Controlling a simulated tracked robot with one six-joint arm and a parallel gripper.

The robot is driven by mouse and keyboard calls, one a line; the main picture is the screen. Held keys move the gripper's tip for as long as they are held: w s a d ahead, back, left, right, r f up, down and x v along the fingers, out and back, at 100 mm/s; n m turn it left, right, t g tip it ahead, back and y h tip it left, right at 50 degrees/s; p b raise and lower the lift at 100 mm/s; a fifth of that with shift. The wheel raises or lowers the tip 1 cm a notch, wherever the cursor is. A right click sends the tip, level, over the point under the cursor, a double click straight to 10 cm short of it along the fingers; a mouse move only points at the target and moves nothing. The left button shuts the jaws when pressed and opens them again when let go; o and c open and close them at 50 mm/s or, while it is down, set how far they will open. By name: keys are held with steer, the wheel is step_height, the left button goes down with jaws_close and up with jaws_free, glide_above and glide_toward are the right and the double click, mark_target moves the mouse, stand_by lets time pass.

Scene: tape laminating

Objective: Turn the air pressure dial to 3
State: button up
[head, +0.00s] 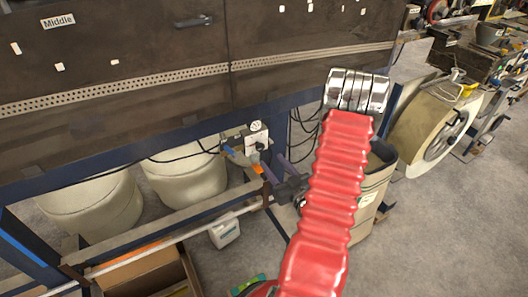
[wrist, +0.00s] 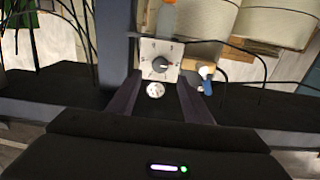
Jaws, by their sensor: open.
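The air pressure dial is a round black knob (wrist: 160,65) on a pale square plate (wrist: 153,51) with small marks around it. In the head view the plate (head: 252,144) is on the frame under the machine. The marks are too small to read surely, so the setting is unclear. A round white gauge (wrist: 156,90) sits beside the plate, and it shows above the plate in the head view (head: 256,126). My gripper (wrist: 160,77) is open, its two dark fingers on either side of the gauge and pointing at the plate. The knob appears between the fingertips; contact cannot be told.
A blue-handled valve (wrist: 206,78) and an orange part (wrist: 167,18) are close to the plate. Black cables (head: 190,157) hang nearby. White barrels (head: 190,175) stand at left under the machine, and a bin (head: 375,180) stands right of the arm. Grey floor is free at right.

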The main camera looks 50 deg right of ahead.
mark_target(262, 148)
steer(key=x, duration=0.7)
steer(key=shift+w+f, duration=0.1)
steer(key=shift+w, duration=0.15)
steer(key=shift+c, duration=0.3)
steer(key=c, duration=1)
steer(key=shift+o, duration=0.2)
steer(key=shift+m, duration=0.4)
steer(key=m, duration=0.5)
steer(key=shift+d, duration=0.15)
steer(key=m, duration=0.6)
steer(key=shift+s+d+f, duration=0.1)
